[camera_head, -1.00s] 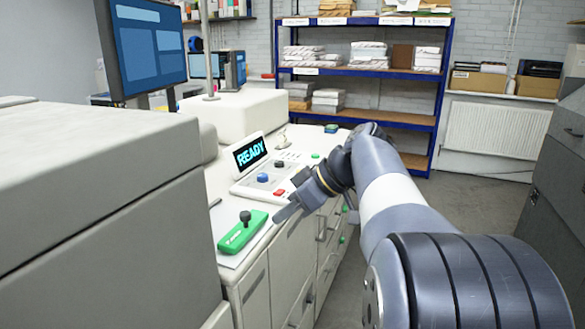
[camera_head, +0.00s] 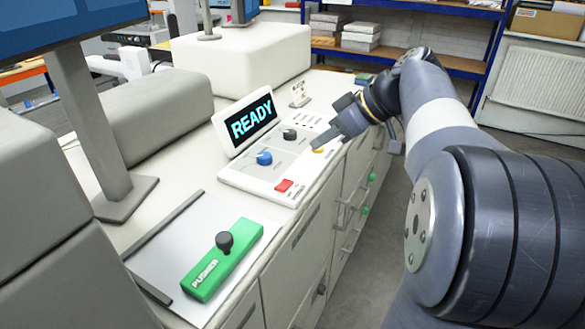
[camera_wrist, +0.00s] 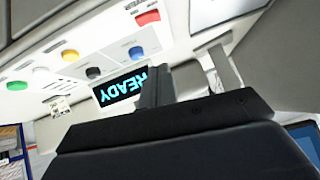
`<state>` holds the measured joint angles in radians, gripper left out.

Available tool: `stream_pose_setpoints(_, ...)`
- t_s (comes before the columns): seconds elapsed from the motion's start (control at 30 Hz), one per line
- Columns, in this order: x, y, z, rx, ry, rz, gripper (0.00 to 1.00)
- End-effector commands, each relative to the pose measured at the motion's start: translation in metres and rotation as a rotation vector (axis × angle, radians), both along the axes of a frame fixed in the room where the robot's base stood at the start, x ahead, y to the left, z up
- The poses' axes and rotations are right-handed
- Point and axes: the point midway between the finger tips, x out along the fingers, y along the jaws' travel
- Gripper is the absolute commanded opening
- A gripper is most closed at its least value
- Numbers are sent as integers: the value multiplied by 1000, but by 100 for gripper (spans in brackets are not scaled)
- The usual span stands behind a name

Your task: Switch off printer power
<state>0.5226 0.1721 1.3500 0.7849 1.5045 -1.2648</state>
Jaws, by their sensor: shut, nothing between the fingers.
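The printer's control panel (camera_head: 230,180) has a raised display (camera_head: 252,122) reading READY in cyan. On it are a red button (camera_head: 284,185), a blue knob (camera_head: 264,158), a black knob (camera_head: 290,134) and a yellow button (camera_head: 318,151). A small white fitting with dark marks (camera_head: 299,94) stands behind the panel; whether it is a power switch I cannot tell. My gripper (camera_head: 323,140) is shut and empty, its tip near the yellow button; contact cannot be judged. The wrist view shows the display (camera_wrist: 120,88), the yellow button (camera_wrist: 70,55) and a green button (camera_wrist: 17,85).
A green pusher block (camera_head: 222,260) with a black knob lies on a plate in front of the panel. A monitor stand (camera_head: 88,120) rises at left. A white housing (camera_head: 240,65) stands behind the display. Floor is open to the right of the cabinets.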

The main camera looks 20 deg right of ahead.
Motion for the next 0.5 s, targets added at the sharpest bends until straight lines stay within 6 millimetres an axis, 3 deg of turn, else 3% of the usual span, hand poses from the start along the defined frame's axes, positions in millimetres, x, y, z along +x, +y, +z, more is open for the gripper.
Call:
stream_pose_setpoints(0.33, 0, 0, 0, 0, 0, 0, 0)
stream_pose_setpoints(0.5, 6, 9, -10, 2, 3, 2, 0)
